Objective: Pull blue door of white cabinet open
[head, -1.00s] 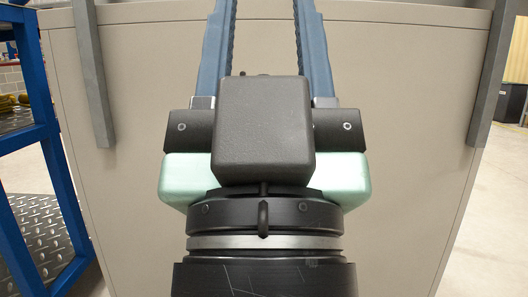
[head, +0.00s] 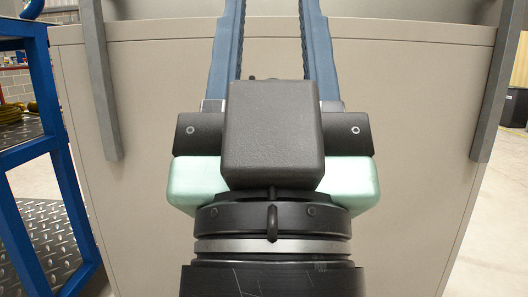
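A large light beige panel (head: 420,120), perhaps part of the white cabinet, fills most of the head view behind my arm. No blue door shows in this view. My gripper (head: 271,20) points up and away in the middle of the picture. Its two blue-grey fingers stand apart with a clear gap, through which only the panel and a grey strip above it show. The fingertips are cut off by the top edge, so what is at the tips is hidden.
A grey post (head: 101,85) stands at the panel's upper left and another grey post (head: 495,85) at its upper right. A blue metal rack (head: 55,110) with patterned metal plates is close on the left. Pale floor shows at the right, with a dark bin (head: 516,107) farther back.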

